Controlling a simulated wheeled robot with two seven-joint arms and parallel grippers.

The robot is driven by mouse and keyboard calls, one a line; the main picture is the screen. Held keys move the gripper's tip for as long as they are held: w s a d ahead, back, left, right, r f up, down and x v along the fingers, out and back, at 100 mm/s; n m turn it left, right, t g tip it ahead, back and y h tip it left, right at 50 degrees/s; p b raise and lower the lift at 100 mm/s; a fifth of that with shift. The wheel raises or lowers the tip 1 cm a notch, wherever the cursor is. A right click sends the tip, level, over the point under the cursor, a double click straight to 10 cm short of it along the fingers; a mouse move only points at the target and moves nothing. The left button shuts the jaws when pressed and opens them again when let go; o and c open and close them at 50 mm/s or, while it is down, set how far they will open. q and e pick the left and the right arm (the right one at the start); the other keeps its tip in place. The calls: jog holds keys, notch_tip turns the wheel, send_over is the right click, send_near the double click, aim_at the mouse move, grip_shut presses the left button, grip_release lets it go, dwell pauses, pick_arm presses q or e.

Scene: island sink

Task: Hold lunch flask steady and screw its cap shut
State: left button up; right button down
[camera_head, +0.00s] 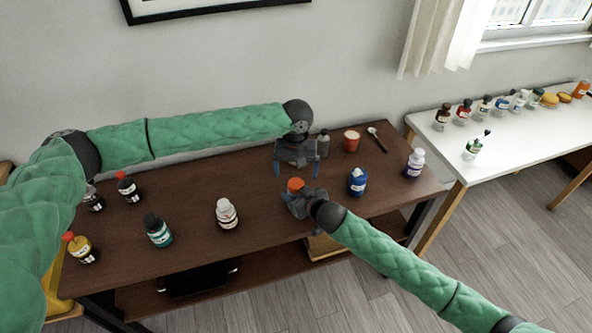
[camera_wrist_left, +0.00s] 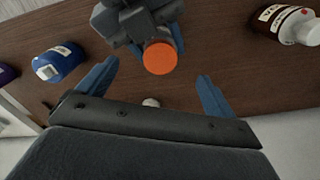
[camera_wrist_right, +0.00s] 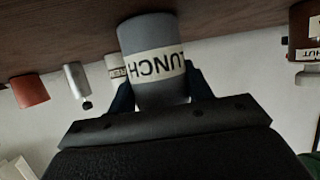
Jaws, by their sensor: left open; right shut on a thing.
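The lunch flask (camera_wrist_right: 150,65) is a grey cylinder with a cream "LUNCH" label, shown upside down in the right wrist view. My right gripper (camera_head: 300,198) is shut around its body, with a finger on each side. The orange cap (camera_head: 295,184) is on top of the flask; it shows from above in the left wrist view (camera_wrist_left: 160,58). How tightly it sits cannot be told. My left gripper (camera_head: 297,167) is open and empty just behind and above the cap, fingers pointing down. In the left wrist view, the cap lies between and beyond its fingertips (camera_wrist_left: 155,82).
On the brown table, a blue bottle (camera_head: 358,183) stands right of the flask and a white-capped bottle (camera_head: 227,215) left. A grey bottle (camera_head: 323,145), red cup (camera_head: 351,141) and spoon (camera_head: 377,140) are behind. A white table (camera_head: 480,170) with several bottles stands right.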

pick_arm(q)
jog(key=shift+r, duration=0.1)
notch_tip(320, 180, up, 12)
dwell(0.7)
pick_arm(e)
jog(key=c, duration=0.5)
grip_release()
pick_arm(q)
jog(key=shift+f, duration=0.2)
pick_arm(e)
jog(key=shift+s+d, duration=0.1)
